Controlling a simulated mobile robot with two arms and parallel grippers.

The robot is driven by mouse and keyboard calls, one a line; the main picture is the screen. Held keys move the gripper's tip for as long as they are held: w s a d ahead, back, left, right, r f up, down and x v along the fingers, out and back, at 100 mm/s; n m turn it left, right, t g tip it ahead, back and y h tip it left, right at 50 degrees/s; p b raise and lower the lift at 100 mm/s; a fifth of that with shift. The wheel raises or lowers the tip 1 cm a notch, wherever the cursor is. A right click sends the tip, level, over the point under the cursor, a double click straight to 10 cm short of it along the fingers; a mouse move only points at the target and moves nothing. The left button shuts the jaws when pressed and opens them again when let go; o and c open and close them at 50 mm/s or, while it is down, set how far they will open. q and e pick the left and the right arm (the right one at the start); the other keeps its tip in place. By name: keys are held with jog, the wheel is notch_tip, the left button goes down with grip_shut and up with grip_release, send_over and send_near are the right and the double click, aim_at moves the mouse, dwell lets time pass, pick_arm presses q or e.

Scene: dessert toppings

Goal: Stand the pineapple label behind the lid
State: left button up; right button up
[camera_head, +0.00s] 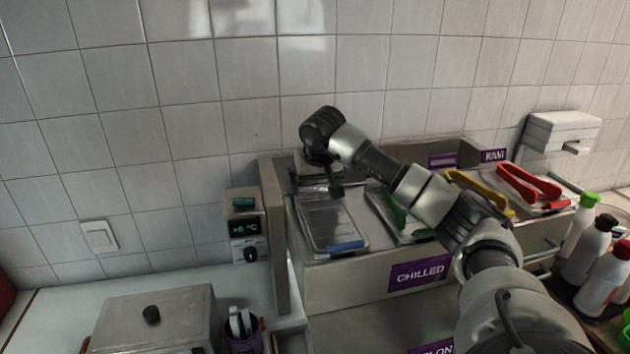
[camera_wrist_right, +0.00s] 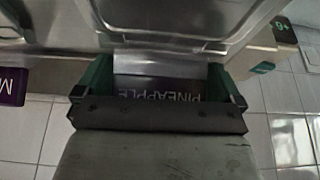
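The label is hidden there. In the wrist view a grey lid or pan edge (camera_wrist_right: 180,40) lies just beyond the fingers. My left gripper is out of view.
The counter unit has a CHILLED sign (camera_head: 420,273) and a raised left side wall (camera_head: 274,220). Yellow tongs (camera_head: 478,190) and red tongs (camera_head: 528,187) lie to the right. A temperature display (camera_head: 246,227) is on the left; bottles (camera_head: 590,250) stand at right. The tiled wall is close behind.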

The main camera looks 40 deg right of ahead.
jog(key=shift+r, duration=0.15)
jog(key=shift+r, duration=0.35)
jog(key=b+v, duration=0.2)
jog(key=v, duration=1)
jog(key=shift+r, duration=0.1)
